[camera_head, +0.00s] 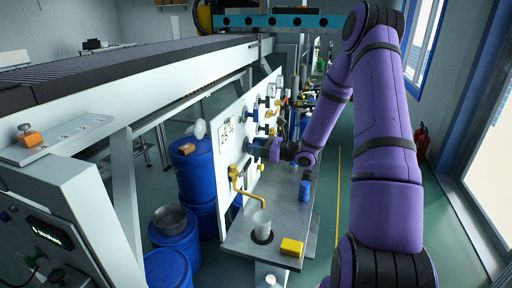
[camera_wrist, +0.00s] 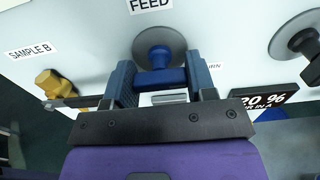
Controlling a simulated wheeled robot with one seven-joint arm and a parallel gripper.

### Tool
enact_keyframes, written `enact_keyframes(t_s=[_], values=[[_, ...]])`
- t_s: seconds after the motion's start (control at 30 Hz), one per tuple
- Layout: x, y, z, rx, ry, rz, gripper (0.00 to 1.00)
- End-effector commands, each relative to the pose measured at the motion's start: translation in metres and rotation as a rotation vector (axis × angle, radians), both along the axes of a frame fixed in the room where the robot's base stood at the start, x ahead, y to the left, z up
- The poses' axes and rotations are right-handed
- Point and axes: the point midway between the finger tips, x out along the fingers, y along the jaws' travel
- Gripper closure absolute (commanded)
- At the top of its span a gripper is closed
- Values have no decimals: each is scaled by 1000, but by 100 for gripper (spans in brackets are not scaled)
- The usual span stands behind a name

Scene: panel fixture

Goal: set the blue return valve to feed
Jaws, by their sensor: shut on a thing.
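The blue return valve (camera_wrist: 158,52) is in the upper middle of the wrist view, a round hub on a grey disc with a blue handle bar (camera_wrist: 160,79) below it. The bar lies about level in that view. The FEED label (camera_wrist: 151,5) is just above the disc. Another label, partly hidden and ending in "RN", is to the right of the handle. My gripper (camera_wrist: 159,68) is shut on the handle, one blue finger at each side. In the head view my gripper (camera_head: 262,149) is at the white panel (camera_head: 228,160), where the valve is mostly hidden.
A yellow-brass tap (camera_wrist: 50,84) by the SAMPLE B label is left of my gripper. A dark valve (camera_wrist: 305,42) and a black display (camera_wrist: 262,99) are at the right. Below the panel, a metal bench (camera_head: 280,225) bears a white cup (camera_head: 262,222) and a yellow block (camera_head: 291,247).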

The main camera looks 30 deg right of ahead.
Motion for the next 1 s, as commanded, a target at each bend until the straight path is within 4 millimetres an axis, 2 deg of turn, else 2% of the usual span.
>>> enact_keyframes(t_s=[0.37, 1.0], values=[[0, 0, 0, -164, -128, 1, 73], [0, 0, 0, -641, -499, 2, 73]])
